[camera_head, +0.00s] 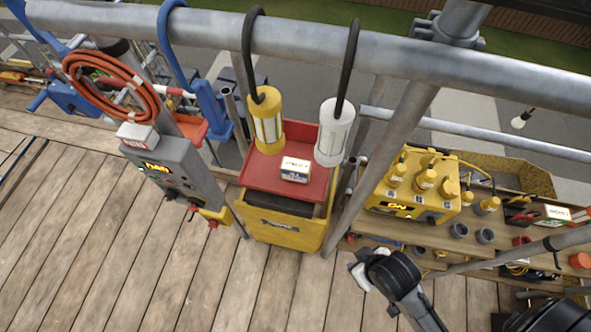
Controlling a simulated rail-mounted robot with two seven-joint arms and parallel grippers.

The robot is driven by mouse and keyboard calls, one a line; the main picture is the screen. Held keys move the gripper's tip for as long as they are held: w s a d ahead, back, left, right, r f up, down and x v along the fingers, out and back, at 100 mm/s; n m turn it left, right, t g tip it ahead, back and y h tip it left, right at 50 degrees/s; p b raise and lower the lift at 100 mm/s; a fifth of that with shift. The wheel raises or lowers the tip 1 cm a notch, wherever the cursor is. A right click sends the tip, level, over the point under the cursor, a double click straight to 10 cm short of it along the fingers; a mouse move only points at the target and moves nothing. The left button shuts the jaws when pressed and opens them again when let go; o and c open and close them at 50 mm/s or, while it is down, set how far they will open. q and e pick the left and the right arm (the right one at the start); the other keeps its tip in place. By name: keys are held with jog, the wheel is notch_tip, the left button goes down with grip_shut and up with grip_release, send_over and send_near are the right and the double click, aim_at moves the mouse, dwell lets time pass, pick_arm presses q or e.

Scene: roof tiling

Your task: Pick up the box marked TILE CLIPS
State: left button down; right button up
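A small white and yellow box (295,169) with dark print lies on the red top tray (262,180) of a yellow tool cart; its print is too small to read for certain. Another small white box (557,213) with a red and green label sits on the shelf at the far right, also unreadable. My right gripper (358,270) is below and right of the cart, apart from both boxes. Its pale end is partly hidden by its black wrist, so its opening does not show. My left gripper is not in view.
A yellow lamp (266,122) and a white lamp (334,132) hang from the rail (300,40) close to the tray. A grey control box (165,175) stands left of the cart. A yellow unit (415,188) and cups crowd the right shelf. The plank floor (90,230) at left is mostly clear.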

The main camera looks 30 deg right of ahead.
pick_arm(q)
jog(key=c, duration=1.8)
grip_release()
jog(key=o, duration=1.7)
